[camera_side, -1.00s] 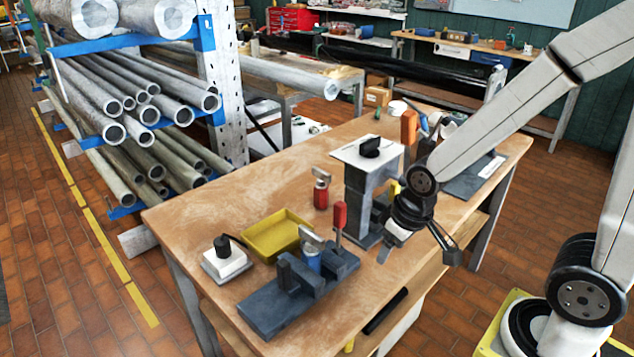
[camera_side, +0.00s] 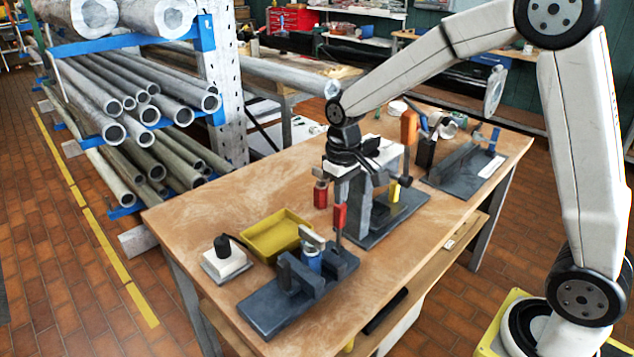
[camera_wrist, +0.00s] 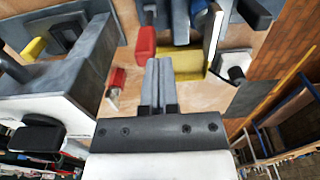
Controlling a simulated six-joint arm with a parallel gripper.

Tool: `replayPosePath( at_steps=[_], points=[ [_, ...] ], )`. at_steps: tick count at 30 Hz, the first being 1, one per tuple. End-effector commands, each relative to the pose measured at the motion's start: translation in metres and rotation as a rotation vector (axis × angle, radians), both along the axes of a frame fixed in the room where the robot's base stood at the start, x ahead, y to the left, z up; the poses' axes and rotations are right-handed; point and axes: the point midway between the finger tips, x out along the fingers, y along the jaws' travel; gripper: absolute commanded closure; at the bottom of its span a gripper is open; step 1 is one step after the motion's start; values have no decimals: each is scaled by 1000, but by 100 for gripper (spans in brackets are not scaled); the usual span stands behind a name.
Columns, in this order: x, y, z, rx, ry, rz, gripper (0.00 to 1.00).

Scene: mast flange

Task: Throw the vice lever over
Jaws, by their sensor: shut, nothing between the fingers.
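The vice (camera_side: 290,290) is a dark grey block with raised jaws and a blue cylinder at the near end of the wooden bench. Its lever has a red handle (camera_side: 339,215) on a thin grey rod and stands about upright in the side view. In the wrist view the red handle (camera_wrist: 146,42) is just beyond and slightly left of my fingertips, and part of the vice shows at the top edge. My gripper (camera_wrist: 160,64) is shut and empty, its fingers side by side. In the side view it is over the bench beside the grey post, its fingertips hard to make out.
The grey post with a white plate (camera_side: 392,150) stands close to my gripper. A small red item with a grey top (camera_side: 320,195), a yellow tray (camera_side: 275,236) and a white block with a black knob (camera_side: 224,262) are nearby.

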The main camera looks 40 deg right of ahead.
Motion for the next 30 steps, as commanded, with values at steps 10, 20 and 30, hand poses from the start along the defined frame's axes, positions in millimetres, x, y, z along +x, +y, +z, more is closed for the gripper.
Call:
replayPosePath(
  at_steps=[10, 20, 30],
  points=[
    [59, -9, 20, 0, 110, -1, 100],
    [99, -18, 37, 3, 212, -2, 100],
    [113, -22, 45, 4, 265, -3, 100]
  ],
)
